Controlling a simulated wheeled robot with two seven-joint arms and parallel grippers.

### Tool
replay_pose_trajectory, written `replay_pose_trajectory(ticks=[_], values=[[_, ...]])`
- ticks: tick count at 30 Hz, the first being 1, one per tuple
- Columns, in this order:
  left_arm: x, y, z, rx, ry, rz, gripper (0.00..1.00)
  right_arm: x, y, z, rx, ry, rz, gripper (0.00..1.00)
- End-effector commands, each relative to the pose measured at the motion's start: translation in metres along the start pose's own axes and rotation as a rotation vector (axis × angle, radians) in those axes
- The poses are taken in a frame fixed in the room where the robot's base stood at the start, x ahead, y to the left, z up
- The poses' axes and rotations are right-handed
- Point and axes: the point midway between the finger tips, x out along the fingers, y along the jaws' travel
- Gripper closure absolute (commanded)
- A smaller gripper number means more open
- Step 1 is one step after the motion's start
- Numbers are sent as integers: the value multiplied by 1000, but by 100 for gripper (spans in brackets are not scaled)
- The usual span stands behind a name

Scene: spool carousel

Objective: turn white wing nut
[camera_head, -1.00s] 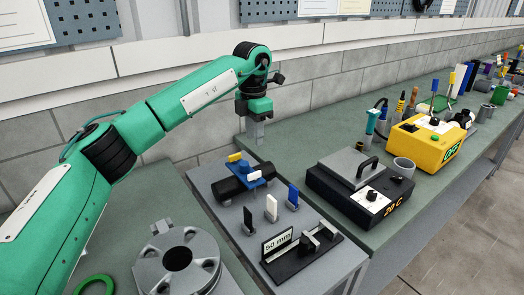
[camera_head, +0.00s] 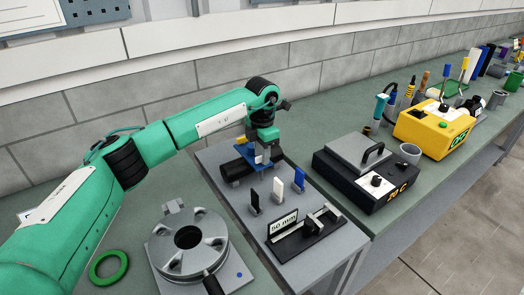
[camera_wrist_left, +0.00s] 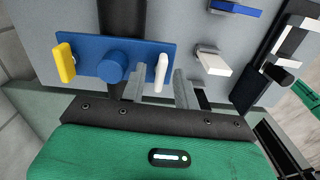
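The white wing nut (camera_wrist_left: 161,72) stands at the right end of a blue plate (camera_wrist_left: 140,50) in the left wrist view. A yellow wing nut (camera_wrist_left: 65,62) is at the plate's left end, with a round blue knob (camera_wrist_left: 112,66) between them. My left gripper (camera_wrist_left: 160,89) is open, one finger on each side of the white wing nut. A gap shows on the right side; contact on the left is unclear. In the head view, my left gripper (camera_head: 264,156) is low over the blue plate (camera_head: 250,152) and hides the white wing nut. My right gripper is out of view.
Upright black (camera_head: 254,200), white (camera_head: 278,188) and blue (camera_head: 299,178) tabs stand close by on the grey panel. A "50 mm" fixture (camera_head: 305,235) is in front. A black box with a handle (camera_head: 365,180) is to the right, a grey spool hub (camera_head: 187,250) to the left.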

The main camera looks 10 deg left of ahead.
Motion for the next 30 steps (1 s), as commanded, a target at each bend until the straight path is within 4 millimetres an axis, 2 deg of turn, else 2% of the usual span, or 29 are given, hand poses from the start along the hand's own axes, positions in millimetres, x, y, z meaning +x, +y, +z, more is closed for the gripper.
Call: replay_pose_trajectory(ticks=[4,9,14,25,30], values=[[3,0,0,0,-1,0,69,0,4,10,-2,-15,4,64],[3,0,0,0,0,0,69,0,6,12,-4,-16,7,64],[2,0,0,0,0,0,100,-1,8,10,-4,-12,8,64],[3,0,0,28,-1,1,100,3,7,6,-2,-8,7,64],[4,0,0,105,-1,2,100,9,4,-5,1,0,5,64]])
